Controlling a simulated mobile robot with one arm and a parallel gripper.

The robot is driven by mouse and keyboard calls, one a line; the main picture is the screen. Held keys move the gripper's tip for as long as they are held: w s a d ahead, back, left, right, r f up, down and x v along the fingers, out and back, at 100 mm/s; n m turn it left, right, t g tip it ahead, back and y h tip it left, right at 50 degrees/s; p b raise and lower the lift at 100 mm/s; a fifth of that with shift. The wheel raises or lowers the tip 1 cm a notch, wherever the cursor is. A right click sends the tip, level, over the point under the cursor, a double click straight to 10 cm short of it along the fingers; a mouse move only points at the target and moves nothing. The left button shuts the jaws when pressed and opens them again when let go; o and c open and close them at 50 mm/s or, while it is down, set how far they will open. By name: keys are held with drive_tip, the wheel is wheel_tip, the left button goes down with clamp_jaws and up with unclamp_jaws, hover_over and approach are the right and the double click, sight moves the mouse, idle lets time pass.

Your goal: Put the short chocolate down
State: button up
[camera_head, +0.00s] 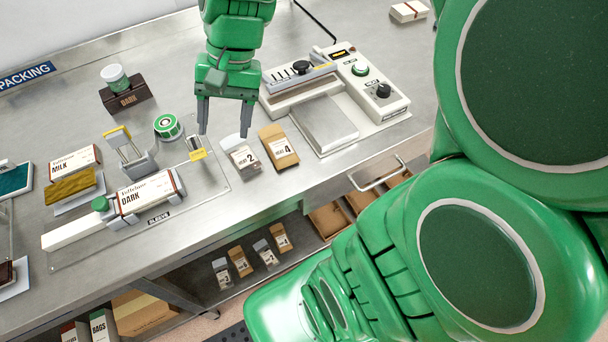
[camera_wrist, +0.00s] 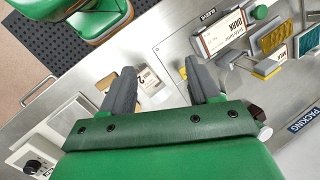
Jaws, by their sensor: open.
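My gripper (camera_head: 224,132) is open and empty above the steel bench; its two grey fingers also show in the wrist view (camera_wrist: 161,85). Just below and beyond the fingers lies a pale packet marked 2 (camera_head: 243,159), seen between them in the wrist view (camera_wrist: 150,80). A white sleeve marked DARK (camera_head: 146,197) lies in the sleeving fixture. A gold-wrapped bar (camera_head: 70,187) lies in front of a white sleeve marked MILK (camera_head: 75,161). A teal-wrapped bar (camera_head: 14,181) and a dark brown piece (camera_head: 6,273) are at the left edge. I cannot tell which is the short chocolate.
A brown packet marked 4 (camera_head: 279,147) lies right of packet 2. A white machine with knobs (camera_head: 370,88) stands at the right. More packets (camera_head: 240,262) lie on the lower shelf.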

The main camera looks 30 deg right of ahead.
drive_tip(key=s+d+f+n+h, duration=0.1)
drive_tip(key=s+d+n+h, duration=0.1)
drive_tip(key=s, duration=0.5)
drive_tip(key=s+d+f+n+h, duration=0.1)
drive_tip(key=s+d+n+h, duration=0.1)
drive_tip(key=s+d, duration=0.3)
drive_tip(key=s, duration=0.3)
drive_tip(key=shift+f, duration=0.4)
drive_tip(key=shift+s, duration=0.1)
